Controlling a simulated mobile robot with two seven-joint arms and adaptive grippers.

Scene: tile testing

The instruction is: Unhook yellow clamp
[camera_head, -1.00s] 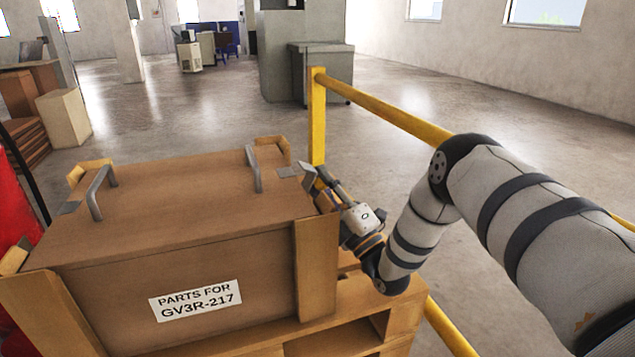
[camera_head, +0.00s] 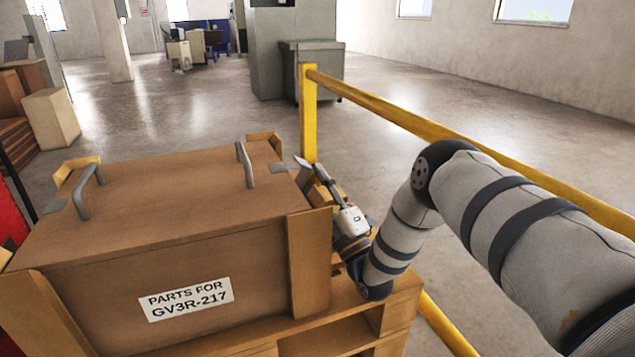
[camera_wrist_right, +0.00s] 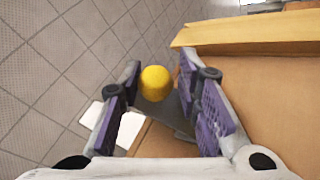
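A rounded yellow end (camera_wrist_right: 155,83), which looks like part of the yellow clamp, shows between the fingers in the right wrist view. In the head view the gripper hides the clamp. My left gripper is not in view.
The crate has two grey lid handles (camera_head: 246,165) and stands on a wooden pallet (camera_head: 345,335). A yellow railing (camera_head: 400,115) runs close behind my right arm. Grey cabinets (camera_head: 312,72) stand farther back. Open floor lies beyond the crate.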

